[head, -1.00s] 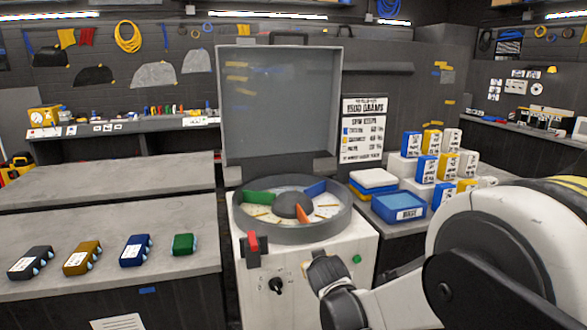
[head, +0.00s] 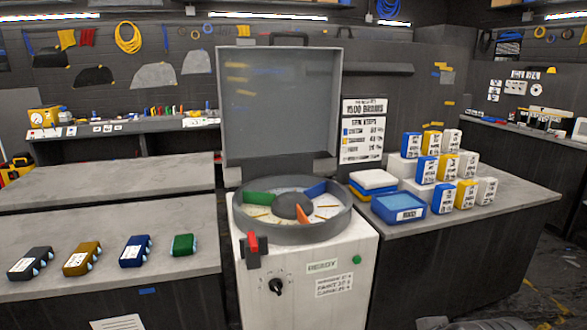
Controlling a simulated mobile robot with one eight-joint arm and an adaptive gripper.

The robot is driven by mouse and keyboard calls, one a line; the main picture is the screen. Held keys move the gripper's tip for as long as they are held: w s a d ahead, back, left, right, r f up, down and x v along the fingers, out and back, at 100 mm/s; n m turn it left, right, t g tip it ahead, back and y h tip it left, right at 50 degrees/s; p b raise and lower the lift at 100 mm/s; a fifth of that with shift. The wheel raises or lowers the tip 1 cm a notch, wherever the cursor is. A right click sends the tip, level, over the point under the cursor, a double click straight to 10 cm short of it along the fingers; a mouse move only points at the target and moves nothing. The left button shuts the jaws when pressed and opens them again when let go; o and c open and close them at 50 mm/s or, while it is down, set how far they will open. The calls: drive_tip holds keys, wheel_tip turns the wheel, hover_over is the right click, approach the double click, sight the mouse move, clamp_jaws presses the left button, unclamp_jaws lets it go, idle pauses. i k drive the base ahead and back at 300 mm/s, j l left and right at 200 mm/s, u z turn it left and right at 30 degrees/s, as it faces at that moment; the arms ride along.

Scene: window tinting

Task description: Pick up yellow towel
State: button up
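A folded stack stands on the right bench, just right of the machine. It has a white layer (head: 373,179) on top, with a thin yellow layer (head: 360,193) and blue showing beneath. The yellow layer may be a folded towel, mostly hidden by the white one. A yellow cloth-like piece (head: 66,38) also hangs on the back wall at the upper left. My gripper is not in view; only a small grey piece, possibly of my arm, shows at the bottom edge.
A blue tray (head: 399,207) sits in front of the stack, with several labelled boxes (head: 447,168) to its right. The white machine (head: 310,285) has a round drum (head: 292,232) and a raised lid (head: 280,104). Several small coloured blocks (head: 136,251) lie on the left bench.

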sight(81, 262)
drive_tip(key=u, duration=1.6)
